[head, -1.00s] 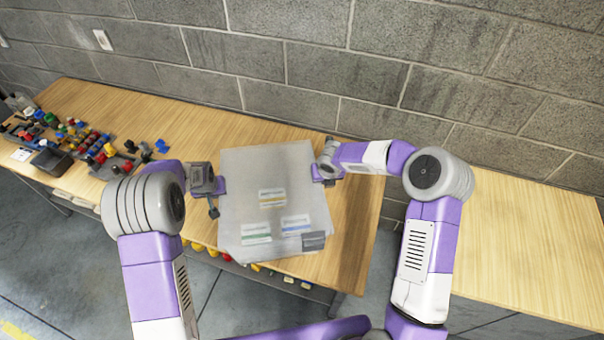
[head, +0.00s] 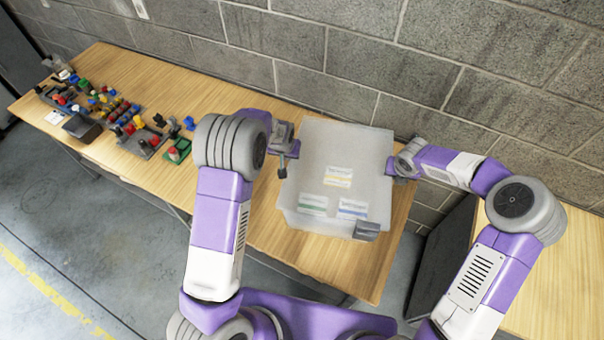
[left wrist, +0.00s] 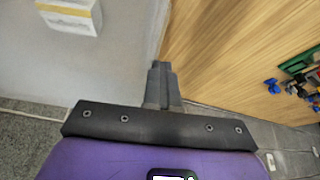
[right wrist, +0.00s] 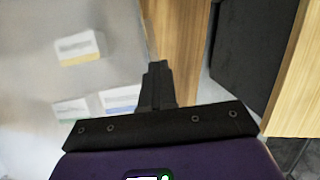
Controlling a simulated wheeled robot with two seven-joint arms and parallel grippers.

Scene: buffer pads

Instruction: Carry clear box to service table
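The clear box (head: 345,150) is a large translucent grey bin with several labels and a dark latch-like piece at its lower right corner. It is between my two grippers, over the right part of the long wooden table (head: 240,225). I cannot tell whether it hangs clear of the top. My left gripper (head: 285,160) is shut at its left side; in the left wrist view the closed fingers (left wrist: 160,75) meet the box's edge. My right gripper (head: 398,170) is shut at its right side, also in the right wrist view (right wrist: 158,75). A second wooden table (head: 560,270), perhaps the service table, is at the right.
Coloured parts and dark trays (head: 110,115) cover the left end of the long table. A black panel (head: 437,262) stands between the tables. A block wall (head: 370,60) runs behind. Open floor (head: 60,220) is at the left front.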

